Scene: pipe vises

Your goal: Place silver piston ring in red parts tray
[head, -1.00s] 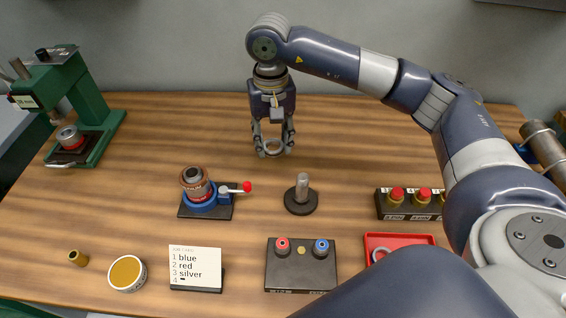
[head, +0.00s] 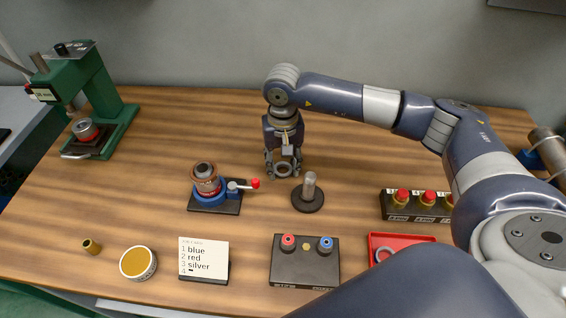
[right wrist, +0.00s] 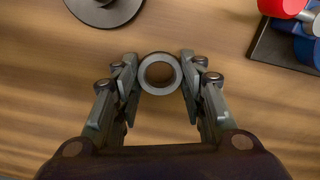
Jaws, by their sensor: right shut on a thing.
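My right gripper (head: 284,170) points down over the table, behind the upright peg. It is shut on a silver ring (right wrist: 144,74), which sits flat between the fingertips in the right wrist view. Whether the ring touches the table I cannot tell. My right arm hides part of the tray. My left gripper is not in view.
A black-based peg (head: 308,193) stands just in front of the gripper. A blue vise (head: 208,194) with a red-knobbed lever is left of it.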

